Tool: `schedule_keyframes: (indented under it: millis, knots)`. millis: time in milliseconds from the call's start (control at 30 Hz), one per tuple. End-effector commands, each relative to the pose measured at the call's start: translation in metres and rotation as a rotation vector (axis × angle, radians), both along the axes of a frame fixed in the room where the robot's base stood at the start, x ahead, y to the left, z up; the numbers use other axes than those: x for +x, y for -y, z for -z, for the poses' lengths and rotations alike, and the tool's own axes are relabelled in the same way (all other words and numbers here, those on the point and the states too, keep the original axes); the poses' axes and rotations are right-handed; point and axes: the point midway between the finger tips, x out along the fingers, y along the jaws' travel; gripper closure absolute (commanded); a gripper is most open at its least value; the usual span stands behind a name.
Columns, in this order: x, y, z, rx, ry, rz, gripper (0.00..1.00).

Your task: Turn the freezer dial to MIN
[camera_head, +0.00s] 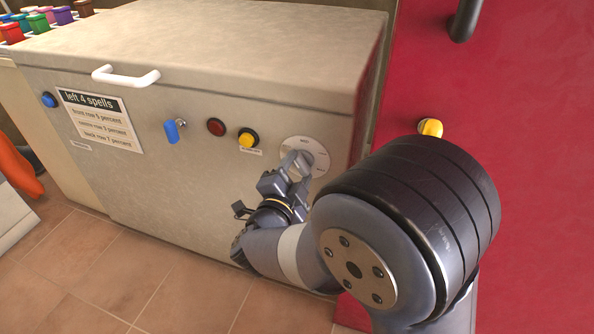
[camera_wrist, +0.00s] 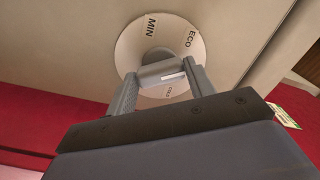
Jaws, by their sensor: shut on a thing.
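The freezer dial (camera_head: 304,156) is a pale round plate with a grey knob, on the right end of the chest freezer's (camera_head: 200,175) front. In the wrist view the dial plate (camera_wrist: 133,47) shows the words MIN at upper left, ECO at upper right and another, partly hidden word lower down. My gripper (camera_head: 294,163) is at the dial, with its fingers on either side of the knob (camera_wrist: 160,70). In the wrist view the gripper (camera_wrist: 160,82) is shut on the knob. A white mark on the knob's bar lies right of its middle. The dial's lower part is partly hidden.
The freezer front also has a blue switch (camera_head: 174,131), a red button (camera_head: 215,127), a yellow button (camera_head: 248,138) and a paper sign (camera_head: 101,121). A white handle (camera_head: 126,76) sits on the lid edge. A red door (camera_head: 530,130) stands at right.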

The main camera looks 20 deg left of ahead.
Motion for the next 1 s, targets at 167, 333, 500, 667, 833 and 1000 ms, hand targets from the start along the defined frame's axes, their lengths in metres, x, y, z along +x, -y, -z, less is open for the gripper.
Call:
schedule_keyframes:
  millis: [167,333,500,667,833,1000]
  knots:
    - [-0.0001,0.0001,-0.0002,-0.009,-0.002,0.001,0.72]
    - [-0.0001,0.0001,-0.0011,-0.057,-0.007,0.0,0.72]
    - [-0.0001,0.0003,-0.0028,-0.156,-0.014,0.0,0.72]
    - [-0.0002,0.0005,-0.0033,-0.293,-0.027,0.0,0.72]
    - [-0.0003,0.0008,-0.0034,-0.453,-0.039,0.001,0.72]
    - [-0.0003,0.0008,-0.0031,-0.615,-0.051,-0.001,0.72]
